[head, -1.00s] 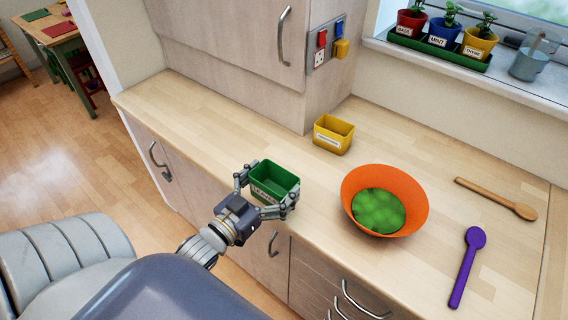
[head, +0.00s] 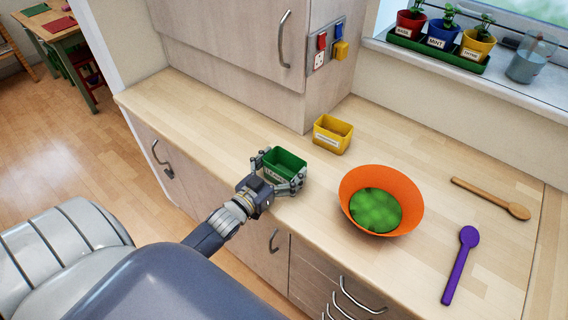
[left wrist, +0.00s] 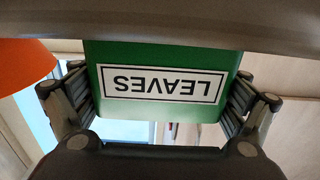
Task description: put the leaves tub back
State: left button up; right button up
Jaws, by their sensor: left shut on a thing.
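The green leaves tub (head: 286,161) is upright at the counter's left part in the head view, and looks empty inside. My left gripper (head: 279,179) is shut on it, with fingers on both sides. In the left wrist view the tub (left wrist: 160,112) shows its LEAVES label upside down between the two fingers (left wrist: 160,100). I cannot tell whether its base touches the counter. The yellow tub (head: 333,137) stands behind and to the right of it. My right gripper is not in view.
An orange bowl (head: 350,190) with green contents stands to the right. A purple spoon (head: 461,262) and a wooden spoon (head: 490,198) lie further right. The wooden counter (head: 190,112) is clear to the left. Potted herbs (head: 440,37) stand on the windowsill.

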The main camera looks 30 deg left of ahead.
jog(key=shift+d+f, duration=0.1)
pick_arm(q)
jog(key=o, duration=0.7)
jog(key=shift+f, duration=0.1)
jog(key=shift+o, duration=0.6)
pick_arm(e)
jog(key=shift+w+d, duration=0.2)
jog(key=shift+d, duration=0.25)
pick_arm(q)
jog(key=shift+r, duration=0.2)
jog(key=s, duration=0.3)
jog(key=s+b, duration=0.1)
jog(key=s, duration=0.3)
jog(key=s+b, duration=0.1)
jog(key=s, duration=0.2)
jog(key=shift+s+a+f, duration=0.2)
jog(key=shift+s+a, duration=0.15)
jog(key=shift+a, duration=0.05)
jog(key=shift+s+r+b, duration=0.15)
jog(key=shift+s+b, duration=0.15)
jog(key=shift+s, duration=0.4)
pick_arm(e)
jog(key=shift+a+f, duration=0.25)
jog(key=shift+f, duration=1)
